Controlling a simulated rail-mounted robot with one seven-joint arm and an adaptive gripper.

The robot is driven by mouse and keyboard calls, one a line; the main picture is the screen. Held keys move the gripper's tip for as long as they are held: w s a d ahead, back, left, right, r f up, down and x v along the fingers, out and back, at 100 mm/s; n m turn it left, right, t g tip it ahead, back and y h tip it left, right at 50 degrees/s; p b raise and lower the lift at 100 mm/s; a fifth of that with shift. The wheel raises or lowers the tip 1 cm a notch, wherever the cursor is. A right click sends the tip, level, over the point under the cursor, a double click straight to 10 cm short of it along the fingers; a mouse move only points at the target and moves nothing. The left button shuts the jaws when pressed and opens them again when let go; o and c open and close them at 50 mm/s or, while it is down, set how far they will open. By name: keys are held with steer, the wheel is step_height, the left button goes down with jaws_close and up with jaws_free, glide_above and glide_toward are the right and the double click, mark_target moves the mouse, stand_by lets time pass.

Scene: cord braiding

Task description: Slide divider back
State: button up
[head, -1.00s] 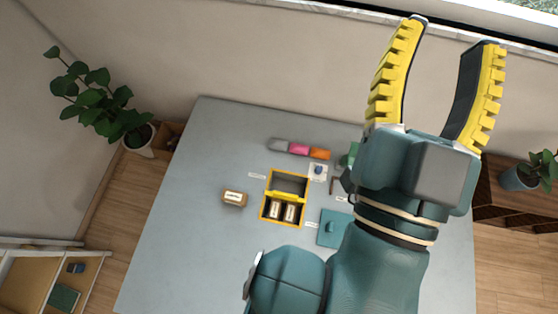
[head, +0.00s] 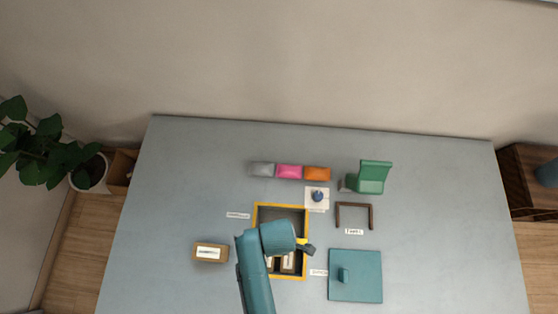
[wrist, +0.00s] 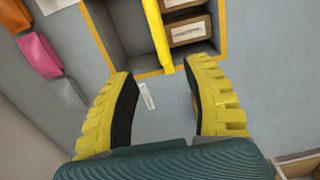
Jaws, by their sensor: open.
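A yellow-rimmed box (head: 256,211) sits on the grey table, its front part partly hidden by my arm in the head view. In the wrist view, the yellow divider (wrist: 156,35) separates an empty grey compartment from one holding brown labelled blocks (wrist: 187,27). In the head view my arm hides most or all of the divider. In the head view my gripper (head: 305,246) is small, at the box's right side.
Grey, pink and orange cushions (head: 289,171) lie behind the box. A green chair (head: 371,177), a brown frame (head: 354,206) and a teal plate (head: 356,287) stand to the right. A labelled brown block (head: 210,252) lies left. The table's back strip is clear.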

steer(key=f+b, duration=0.5)
steer(key=f, duration=1.1)
steer(key=shift+w, duration=0.2)
jaws_close()
